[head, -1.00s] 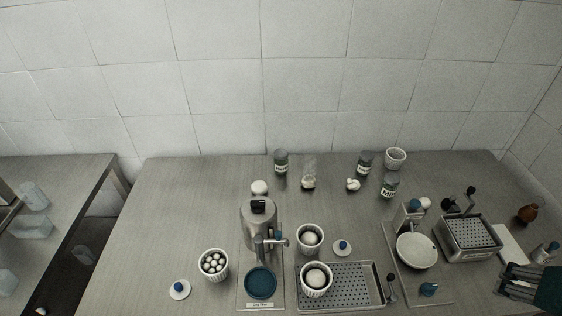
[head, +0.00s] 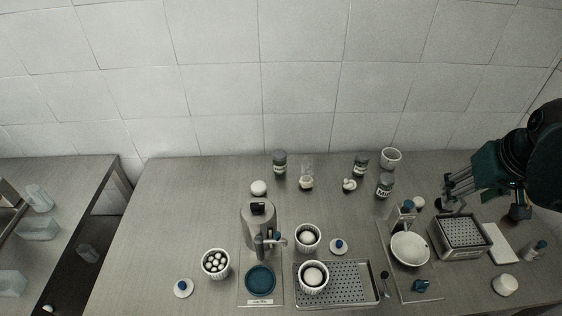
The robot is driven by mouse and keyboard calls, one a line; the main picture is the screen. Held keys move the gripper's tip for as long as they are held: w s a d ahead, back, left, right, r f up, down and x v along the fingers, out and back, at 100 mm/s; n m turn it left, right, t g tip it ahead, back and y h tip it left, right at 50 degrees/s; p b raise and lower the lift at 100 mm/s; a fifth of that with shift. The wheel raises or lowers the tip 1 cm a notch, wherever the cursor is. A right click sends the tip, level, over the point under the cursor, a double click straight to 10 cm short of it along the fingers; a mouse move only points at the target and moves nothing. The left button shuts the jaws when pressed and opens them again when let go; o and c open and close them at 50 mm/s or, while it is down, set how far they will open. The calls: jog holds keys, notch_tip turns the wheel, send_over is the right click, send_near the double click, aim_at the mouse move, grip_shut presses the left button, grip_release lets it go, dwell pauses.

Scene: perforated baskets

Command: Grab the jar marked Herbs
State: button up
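Three dark-lidded jars with pale labels stand at the back of the counter: a left jar (head: 279,163), a middle jar (head: 361,165) and a right jar (head: 384,186). The right jar's label seems to begin with "M"; the other two labels are too small to read, so I cannot tell which says Herbs. All three stand upright. My gripper (head: 448,194) is at the right, above the counter and to the right of the right jar, apart from it. Its fingers point left and look spread, with nothing between them.
A white ribbed cup (head: 391,158) stands behind the right jar. Below my gripper are a perforated metal basket (head: 461,236) and a white bowl (head: 410,249). A glass (head: 307,168) and white lumps stand between the jars.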

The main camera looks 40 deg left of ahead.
jog(key=w+a+n+g+p, duration=0.1)
jog(key=w+a+n, duration=0.15)
jog(key=a, duration=0.55)
jog(key=w+a+n+g+p, duration=0.1)
jog(key=w+a+p, duration=0.15)
jog(key=a, duration=0.55)
jog(key=n+g+h+p, duration=0.2)
jog(key=n+p, duration=0.4)
jog(key=n, duration=0.3)
send_over(279, 154)
jog(key=shift+m, duration=0.25)
jog(key=f, duration=1.1)
jog(key=d+f, duration=0.1)
jog(key=f, duration=0.4)
jog(key=shift+w+f, duration=0.3)
jog(key=shift+s+a+f, duration=0.25)
jog(key=shift+a+f, duration=0.05)
jog(key=shift+a, duration=0.1)
jog(key=shift+f, duration=1.3)
